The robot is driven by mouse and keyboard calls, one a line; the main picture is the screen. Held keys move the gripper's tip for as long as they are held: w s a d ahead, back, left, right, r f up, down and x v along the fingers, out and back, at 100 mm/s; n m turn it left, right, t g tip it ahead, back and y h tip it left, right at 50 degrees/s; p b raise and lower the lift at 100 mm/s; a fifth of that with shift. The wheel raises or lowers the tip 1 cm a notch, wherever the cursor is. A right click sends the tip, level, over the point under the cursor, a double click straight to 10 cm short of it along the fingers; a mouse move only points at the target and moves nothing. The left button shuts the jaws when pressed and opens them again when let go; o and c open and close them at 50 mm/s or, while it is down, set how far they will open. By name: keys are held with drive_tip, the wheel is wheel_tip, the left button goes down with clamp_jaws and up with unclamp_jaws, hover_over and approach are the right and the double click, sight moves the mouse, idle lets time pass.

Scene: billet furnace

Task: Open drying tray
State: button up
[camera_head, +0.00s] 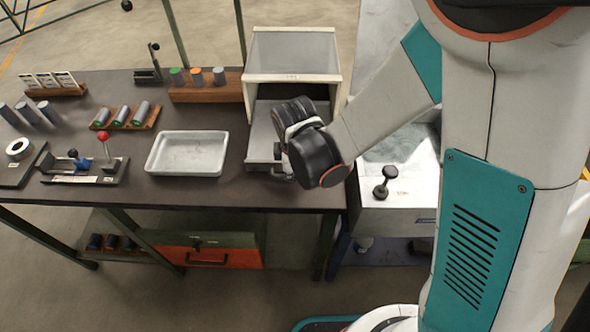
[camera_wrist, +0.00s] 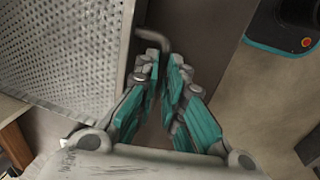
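The drying tray (camera_head: 262,136) is a grey metal tray sticking out of the front of a white box-shaped dryer (camera_head: 293,54) on the dark workbench. In the wrist view its perforated floor (camera_wrist: 62,50) fills the left side. A bent grey handle (camera_wrist: 154,37) stands off its edge. My gripper (camera_wrist: 165,62) is at this handle, its two teal fingers close together with the handle's end between the tips. In the head view my wrist hides the fingers, the handle and part of the tray.
A white shallow pan (camera_head: 187,134) lies on the bench left of the tray. Wooden racks (camera_head: 206,92) with coloured cylinders stand behind it. A red-knobbed lever fixture (camera_head: 105,145) is further left. A dark knobbed tool (camera_head: 386,182) stands on the lighter surface right of my wrist.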

drive_tip(key=o, duration=0.4)
